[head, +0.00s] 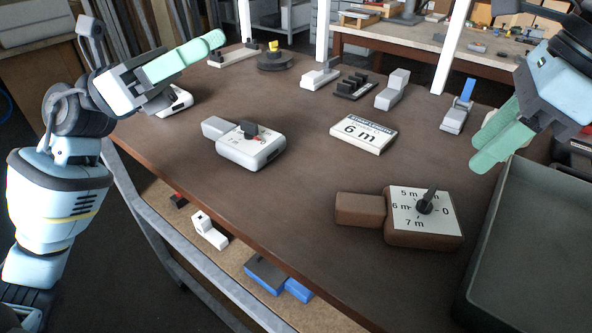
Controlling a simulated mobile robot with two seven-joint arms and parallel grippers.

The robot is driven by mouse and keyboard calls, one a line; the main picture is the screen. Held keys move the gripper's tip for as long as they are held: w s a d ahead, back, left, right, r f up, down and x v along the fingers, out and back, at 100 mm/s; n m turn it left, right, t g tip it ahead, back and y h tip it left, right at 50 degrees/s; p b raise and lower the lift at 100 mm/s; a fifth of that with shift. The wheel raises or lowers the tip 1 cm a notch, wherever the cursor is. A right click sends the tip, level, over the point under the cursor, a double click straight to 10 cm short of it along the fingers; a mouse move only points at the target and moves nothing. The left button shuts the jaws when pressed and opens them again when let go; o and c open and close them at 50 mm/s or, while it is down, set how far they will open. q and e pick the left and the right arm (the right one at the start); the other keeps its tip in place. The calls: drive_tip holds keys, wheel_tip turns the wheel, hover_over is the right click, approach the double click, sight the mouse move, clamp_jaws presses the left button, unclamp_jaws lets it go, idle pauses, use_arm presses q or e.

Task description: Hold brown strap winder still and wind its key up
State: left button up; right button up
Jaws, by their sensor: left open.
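The brown strap winder (400,235) lies at the front right of the brown table, with a brown block-shaped handle (360,210) on its left. Its white dial face reads 5 m, 6 m, 7 m and 0. The black key (426,202) stands at the dial's centre, its bar slanting up and right between 5 m and 0. A sign (363,133) reading 6 m lies behind it. My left gripper (188,58) is open and empty above the table's far left. My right gripper (498,135) is above the right side, apart from the winder; its finger gap is unclear.
A white winder (262,152) with a dark key lies left of centre. Another white device (180,103) is below my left gripper. A grey tray (540,235) stands close to the brown winder's right. Several small fixtures line the back.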

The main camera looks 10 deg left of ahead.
use_arm(q)
drive_tip(key=d+f+m+g+y, duration=0.3)
drive_tip(key=d+f+g+y, duration=0.1)
drive_tip(key=d+f, duration=0.5)
drive_tip(key=m+g+y, duration=0.1)
drive_tip(key=y, duration=0.3)
approach(343, 206)
drive_tip(key=shift+w+d+f, duration=0.85)
drive_tip(key=shift+d+f, duration=0.05)
drive_tip(key=shift+d, duration=0.15)
drive_tip(key=shift+d, duration=0.1)
drive_tip(key=shift+x, duration=3.85)
drive_tip(key=shift+s+f, duration=0.1)
drive_tip(key=shift+s, duration=0.05)
